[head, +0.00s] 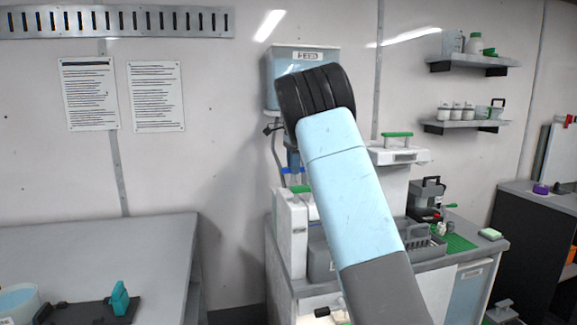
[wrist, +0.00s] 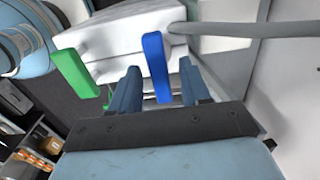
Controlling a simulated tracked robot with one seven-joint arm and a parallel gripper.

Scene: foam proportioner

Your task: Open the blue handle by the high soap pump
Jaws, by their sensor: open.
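The blue handle (wrist: 155,62) is a flat upright lever in front of a white pump block (wrist: 118,40) in the wrist view. My gripper (wrist: 162,78) is open, with one finger on each side of the blue handle. I cannot tell whether either finger touches it. In the head view my gripper (head: 293,160) points down beside the wall, above the white pump unit (head: 291,232). A bit of blue (head: 285,170) shows at its fingertips, and the rest is hidden by my arm.
A green handle (wrist: 75,72) stands left of the blue one. A grey hose (wrist: 240,30) runs right from the pump block. A feed tank (head: 290,58) hangs on the wall behind my arm. A grey table (head: 120,245) stands at the left.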

